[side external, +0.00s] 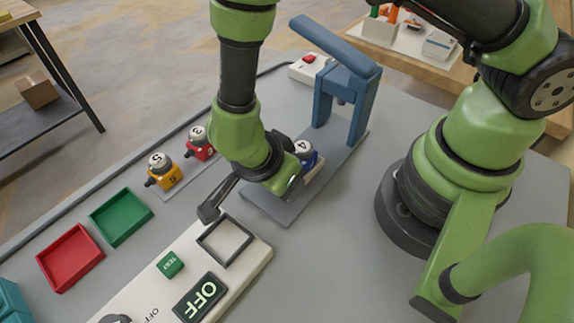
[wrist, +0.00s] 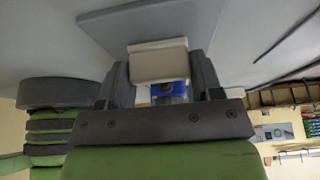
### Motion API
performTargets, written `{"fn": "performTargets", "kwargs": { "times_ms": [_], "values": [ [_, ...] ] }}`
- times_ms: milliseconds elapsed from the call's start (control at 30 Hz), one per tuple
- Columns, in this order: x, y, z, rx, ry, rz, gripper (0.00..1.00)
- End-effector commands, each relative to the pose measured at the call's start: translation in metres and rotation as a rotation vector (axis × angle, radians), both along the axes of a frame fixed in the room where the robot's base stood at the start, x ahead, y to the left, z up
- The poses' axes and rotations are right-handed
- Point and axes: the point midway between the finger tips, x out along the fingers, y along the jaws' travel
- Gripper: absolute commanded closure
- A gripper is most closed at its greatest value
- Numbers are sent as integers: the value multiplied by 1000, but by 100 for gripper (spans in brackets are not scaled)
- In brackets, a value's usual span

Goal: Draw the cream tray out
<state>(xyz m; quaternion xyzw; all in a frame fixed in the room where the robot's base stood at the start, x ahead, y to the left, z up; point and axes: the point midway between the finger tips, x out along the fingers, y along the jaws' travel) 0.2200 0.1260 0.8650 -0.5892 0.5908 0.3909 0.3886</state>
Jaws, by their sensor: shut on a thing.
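The cream tray (wrist: 158,62) is between the two dark fingers of my gripper (wrist: 158,78) in the wrist view, and the gripper is shut on it. A blue socket box (wrist: 168,89) shows just behind the tray's edge. In the side external view my gripper (side external: 292,185) is low over the grey base plate (side external: 281,208) of the blue press (side external: 343,85). The blue box with a round cap marked 4 (side external: 304,147) is beside it, with a cream edge of the tray (side external: 316,180) under it. My wrist hides most of the tray there.
A red box marked 3 (side external: 199,146) and a yellow box marked 5 (side external: 160,172) stand to the left. Green (side external: 121,218) and red (side external: 70,258) trays lie empty farther left. A white panel (side external: 252,262) with an OFF display is in front. Open table lies right of the panel.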

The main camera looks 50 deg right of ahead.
Motion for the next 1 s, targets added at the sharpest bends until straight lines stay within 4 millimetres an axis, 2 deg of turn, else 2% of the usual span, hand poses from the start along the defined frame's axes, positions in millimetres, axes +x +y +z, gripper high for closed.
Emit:
{"fn": "performTargets", "kwargs": {
  "times_ms": [33,233,267,333,367,867,1000],
  "values": [
    [1,6,0,18,-9,2,83],
    [1,7,0,21,-11,2,83],
    [1,7,0,22,-11,2,34],
    [1,6,0,20,-10,2,18],
    [1,6,0,19,-10,2,15],
    [0,3,0,11,-5,0,15],
    [1,-7,0,6,-6,-2,15]
  ]
}}
